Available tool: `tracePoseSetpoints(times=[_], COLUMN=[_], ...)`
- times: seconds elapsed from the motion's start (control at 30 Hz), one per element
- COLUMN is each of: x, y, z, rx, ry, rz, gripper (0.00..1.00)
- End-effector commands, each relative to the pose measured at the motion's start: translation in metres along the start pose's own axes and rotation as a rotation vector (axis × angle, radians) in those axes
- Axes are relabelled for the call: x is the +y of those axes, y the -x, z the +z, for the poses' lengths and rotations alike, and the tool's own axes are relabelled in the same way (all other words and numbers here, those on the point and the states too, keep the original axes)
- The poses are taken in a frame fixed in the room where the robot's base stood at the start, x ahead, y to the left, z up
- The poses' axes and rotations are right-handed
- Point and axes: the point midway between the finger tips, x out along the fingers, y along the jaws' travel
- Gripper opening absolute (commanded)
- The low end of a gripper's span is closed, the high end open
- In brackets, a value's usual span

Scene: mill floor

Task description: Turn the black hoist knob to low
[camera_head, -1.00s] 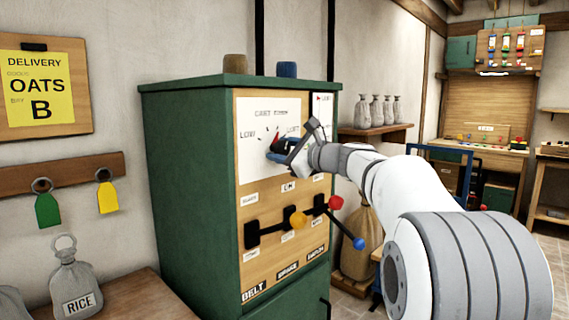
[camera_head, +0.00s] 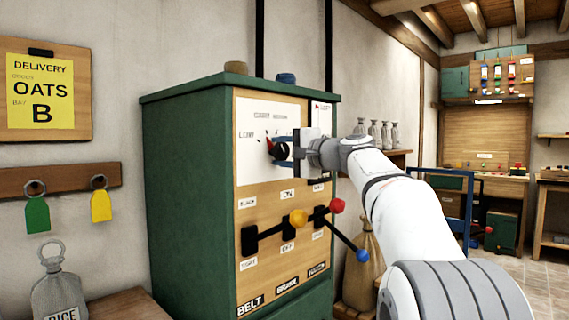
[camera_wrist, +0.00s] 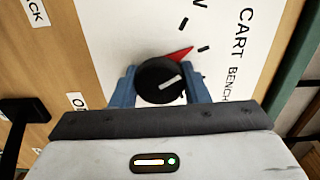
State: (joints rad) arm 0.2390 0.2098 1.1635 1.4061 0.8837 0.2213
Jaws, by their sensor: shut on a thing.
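The black hoist knob (camera_head: 281,151) sits on the white dial plate (camera_head: 255,170) on the upper front of the green cabinet. In the wrist view the knob (camera_wrist: 160,81) has a white line and a red pointer (camera_wrist: 180,55). My gripper (camera_head: 284,150) reaches it from the right. Its blue fingers are on both sides of the knob, shut on it. In the head view the red pointer is on the knob's upper left, toward the side lettered LOW. The lettering at the right of the dial is partly hidden by my gripper.
Below the dial are levers with a yellow ball (camera_head: 298,217), a red ball (camera_head: 337,206) and a blue ball (camera_head: 362,255) that stick out from the cabinet (camera_head: 190,190). A sack (camera_head: 366,262) stands to its right. Tags hang on the left wall.

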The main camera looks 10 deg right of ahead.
Motion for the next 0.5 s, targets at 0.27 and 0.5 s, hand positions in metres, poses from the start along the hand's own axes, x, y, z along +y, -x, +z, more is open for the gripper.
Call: tracePoseSetpoints(times=[0.27,0.5], x=[0.0025,0.0012], y=[0.0002,0.0000], z=[-0.0006,-0.0006], rx=[0.002,0.002], ry=[0.238,0.386], rz=[-0.001,0.000], gripper=[0.19,0.19])
